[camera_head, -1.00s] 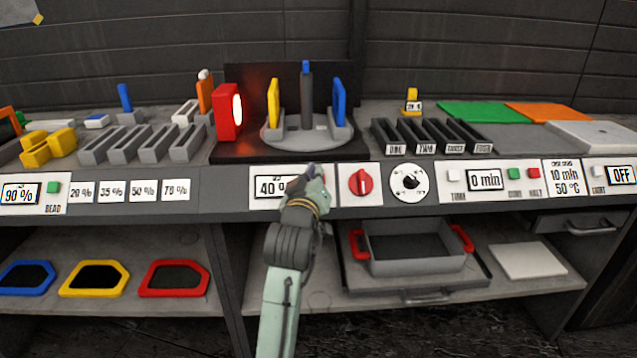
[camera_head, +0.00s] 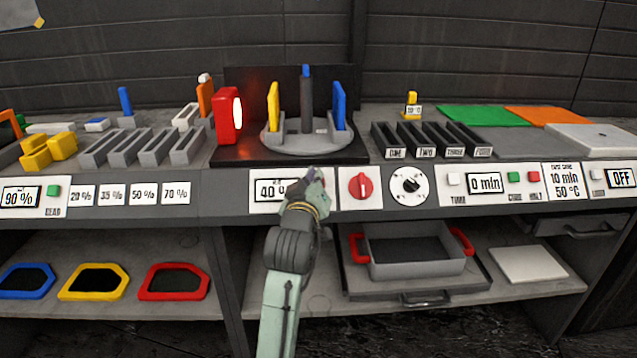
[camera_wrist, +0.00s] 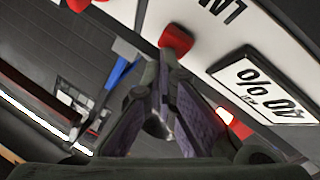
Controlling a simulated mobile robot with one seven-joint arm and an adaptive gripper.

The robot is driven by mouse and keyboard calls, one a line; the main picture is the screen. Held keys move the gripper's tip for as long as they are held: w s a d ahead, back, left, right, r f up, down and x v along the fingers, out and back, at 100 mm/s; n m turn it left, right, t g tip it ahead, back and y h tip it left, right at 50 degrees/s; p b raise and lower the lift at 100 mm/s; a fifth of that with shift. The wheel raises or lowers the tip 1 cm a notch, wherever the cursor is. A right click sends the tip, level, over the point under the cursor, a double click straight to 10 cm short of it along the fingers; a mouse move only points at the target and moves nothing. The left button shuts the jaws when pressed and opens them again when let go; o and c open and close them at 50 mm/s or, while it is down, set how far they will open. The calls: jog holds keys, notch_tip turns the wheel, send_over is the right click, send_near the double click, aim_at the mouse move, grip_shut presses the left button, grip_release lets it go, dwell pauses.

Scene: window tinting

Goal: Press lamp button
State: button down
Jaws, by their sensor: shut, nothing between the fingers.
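The lamp button, a small red button (camera_wrist: 176,40), sits on the white panel beside the 40 % display (camera_wrist: 262,87) in the wrist view, near partly visible lettering. In the head view my gripper hides most of it. My gripper (camera_head: 313,176) is in front of that panel, just right of the 40 % display (camera_head: 268,189). In the wrist view my gripper (camera_wrist: 168,58) is shut and empty, its tips right at the button. I cannot tell whether they touch it. The red lamp (camera_head: 228,118) at the back left of the turntable glows white.
A red knob (camera_head: 361,186) and a black-and-white dial (camera_head: 409,186) sit right of my gripper. A turntable (camera_head: 300,138) holds yellow, dark and blue upright pieces. A grey tray with red handles (camera_head: 415,268) stands on the shelf below.

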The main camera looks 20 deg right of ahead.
dwell(0.4)
jog(key=shift+w+d+f, duration=0.1)
jog(key=shift+w+f, duration=0.2)
jog(key=shift+s+r, duration=0.1)
jog(key=shift+s+r+p, duration=0.1)
jog(key=shift+s+p, duration=0.05)
jog(key=shift+p, duration=0.15)
jog(key=shift+r, duration=0.1)
dwell(0.3)
jog(key=shift+s+a+r+p, duration=0.2)
jog(key=shift+s+r+p, duration=0.45)
jog(key=shift+s+r, duration=0.05)
jog(key=shift+s+a+r+p, duration=0.25)
jog(key=shift+s+r+p, duration=0.4)
jog(key=shift+p, duration=0.05)
jog(key=shift+s+a+r+p, duration=0.2)
jog(key=shift+s+r+p, duration=0.45)
jog(key=shift+s+r, duration=0.05)
jog(key=shift+a, duration=0.1)
